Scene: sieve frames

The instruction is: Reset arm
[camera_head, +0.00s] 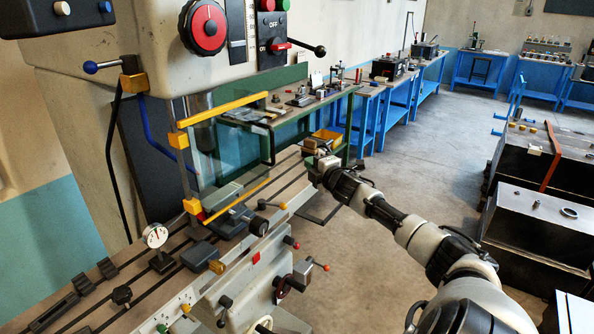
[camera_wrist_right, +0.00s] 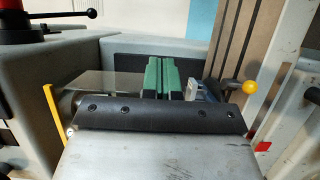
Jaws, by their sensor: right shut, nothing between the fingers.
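My right arm (camera_head: 400,220) comes in from the lower right of the head view and reaches toward the far end of the milling machine's table. My right gripper (camera_head: 314,152) is at its end, beside the end of the slotted table (camera_head: 290,170). It is small there, shut and empty. I cannot tell whether it touches the table. In the right wrist view a grey plate with a black screwed edge fills the lower middle, and two green strips (camera_wrist_right: 162,78) stand side by side beyond it. My left gripper is not in view.
The milling machine head (camera_head: 240,35) stands at the upper left, with a yellow-framed guard (camera_head: 222,110) below it. A dial gauge (camera_head: 155,236) stands on its table. Dark metal tanks (camera_head: 535,220) are at the right. Blue benches (camera_head: 400,90) line the back. Floor between is clear.

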